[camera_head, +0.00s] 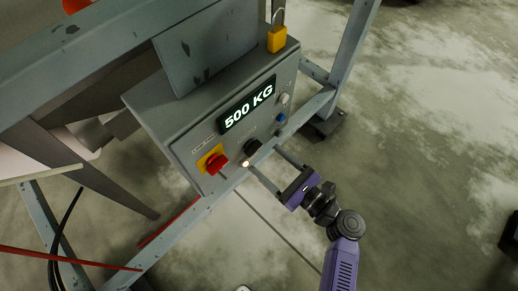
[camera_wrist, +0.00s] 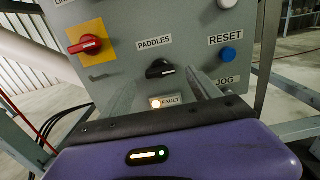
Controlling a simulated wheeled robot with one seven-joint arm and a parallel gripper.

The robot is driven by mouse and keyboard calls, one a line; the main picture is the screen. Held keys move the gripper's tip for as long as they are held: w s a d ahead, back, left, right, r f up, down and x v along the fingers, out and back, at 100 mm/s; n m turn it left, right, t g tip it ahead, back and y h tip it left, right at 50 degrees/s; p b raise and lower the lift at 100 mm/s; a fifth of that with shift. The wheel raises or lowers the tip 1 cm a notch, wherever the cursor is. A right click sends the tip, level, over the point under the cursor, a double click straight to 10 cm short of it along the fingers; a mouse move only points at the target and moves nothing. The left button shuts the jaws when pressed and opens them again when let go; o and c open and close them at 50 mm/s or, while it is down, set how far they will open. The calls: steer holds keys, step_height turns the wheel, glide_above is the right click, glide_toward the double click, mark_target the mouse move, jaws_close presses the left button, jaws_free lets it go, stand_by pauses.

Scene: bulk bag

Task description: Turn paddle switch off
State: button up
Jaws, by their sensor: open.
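The paddle switch is a black rotary knob (camera_wrist: 160,68) under a PADDLES label on the grey control box. Its handle lies roughly level, with a white mark at its right end. It also shows in the head view as a dark knob (camera_head: 252,147) on the box's lower front. My gripper (camera_head: 263,157) is open and empty, its fingers pointing at the panel below and around the knob. In the wrist view, the fingers (camera_wrist: 161,80) stand one to each side of the knob, and contact cannot be told.
A red rotary switch on a yellow plate (camera_wrist: 90,45) is left of the knob. A blue RESET button (camera_wrist: 229,54) is at right. A lit FAULT lamp (camera_wrist: 157,103) is below. The display (camera_head: 247,104) reads 500 KG. A yellow padlock (camera_head: 278,39) hangs above. Grey frame beams (camera_head: 348,50) surround the box.

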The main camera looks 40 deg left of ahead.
mark_target(256, 151)
steer(key=a, duration=0.4)
steer(key=shift+w+a, duration=0.15)
steer(key=shift+a, duration=0.25)
steer(key=c, duration=1.4)
